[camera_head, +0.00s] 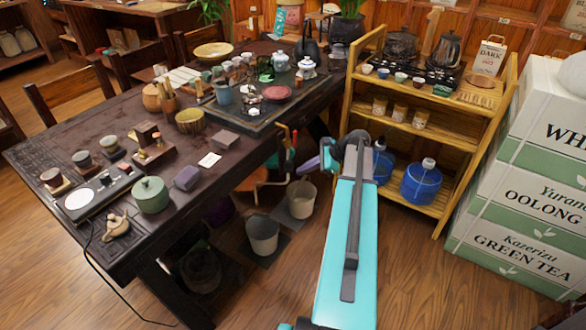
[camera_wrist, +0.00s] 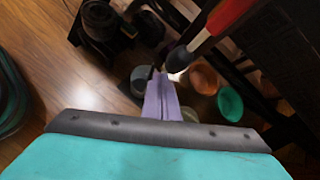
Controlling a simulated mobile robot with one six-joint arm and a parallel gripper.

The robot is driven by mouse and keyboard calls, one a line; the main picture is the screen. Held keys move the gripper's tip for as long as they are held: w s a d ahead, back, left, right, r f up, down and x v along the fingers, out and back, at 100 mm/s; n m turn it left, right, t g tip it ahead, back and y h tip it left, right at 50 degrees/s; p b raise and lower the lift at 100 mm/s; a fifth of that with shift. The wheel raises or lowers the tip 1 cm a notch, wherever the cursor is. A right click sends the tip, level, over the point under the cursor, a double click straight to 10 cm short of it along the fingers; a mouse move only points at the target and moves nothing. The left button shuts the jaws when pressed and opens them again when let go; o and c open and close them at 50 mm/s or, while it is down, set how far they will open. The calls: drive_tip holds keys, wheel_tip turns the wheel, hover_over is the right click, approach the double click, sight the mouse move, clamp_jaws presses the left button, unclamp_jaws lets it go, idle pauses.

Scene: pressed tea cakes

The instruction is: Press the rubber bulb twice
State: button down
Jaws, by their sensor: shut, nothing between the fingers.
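My gripper (camera_head: 305,167) is low beside the right end of the dark table, above the floor buckets. Its purple fingers (camera_wrist: 160,80) are together and point away from the wrist camera, with nothing between them. A red-handled piece with a grey shaft and a dark rounded end (camera_wrist: 178,58) slants in from the upper right in the wrist view. The dark end lies just right of the fingertips; I cannot tell whether they touch. It may be the rubber bulb, but I cannot tell for sure. A bright spot beside it hides some detail.
The dark table (camera_head: 60,135) carries tea ware. Two buckets, a front one (camera_head: 263,237) and a rear one (camera_head: 301,200), stand on the floor. A wooden shelf (camera_head: 455,143) holds a blue water jug (camera_head: 421,185). Tea cartons (camera_head: 530,190) stand right. An orange pot (camera_wrist: 203,80) and green pot (camera_wrist: 230,104) lie beyond my fingers.

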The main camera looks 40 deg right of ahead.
drive_tip(key=shift+w+a+p, duration=0.15)
drive_tip(key=shift+w+p, duration=0.25)
drive_tip(key=shift+w, duration=0.2)
drive_tip(key=shift+w+a+p, duration=0.15)
drive_tip(key=shift+w+p, duration=0.25)
drive_tip(key=shift+w, duration=0.15)
idle(2.0)
drive_tip(key=shift+s, duration=0.15)
drive_tip(key=shift+s+d+p, duration=0.15)
drive_tip(key=shift+s+p, duration=0.05)
drive_tip(key=shift+s, duration=0.3)
drive_tip(key=shift+s+d+p, duration=0.15)
drive_tip(key=shift+s+p, duration=0.05)
drive_tip(key=shift+s, duration=0.3)
drive_tip(key=shift+s, duration=0.1)
drive_tip(key=shift+s+d+p, duration=0.2)
drive_tip(key=shift+s+p, duration=0.05)
drive_tip(key=shift+s, duration=0.55)
drive_tip(key=shift+s+d+p, duration=0.15)
drive_tip(key=shift+s+p, duration=0.1)
drive_tip(key=shift+s, duration=0.5)
drive_tip(key=shift+s+d+p, duration=0.2)
drive_tip(key=shift+s+p, duration=0.05)
drive_tip(key=shift+s, duration=0.55)
drive_tip(key=shift+w, duration=0.1)
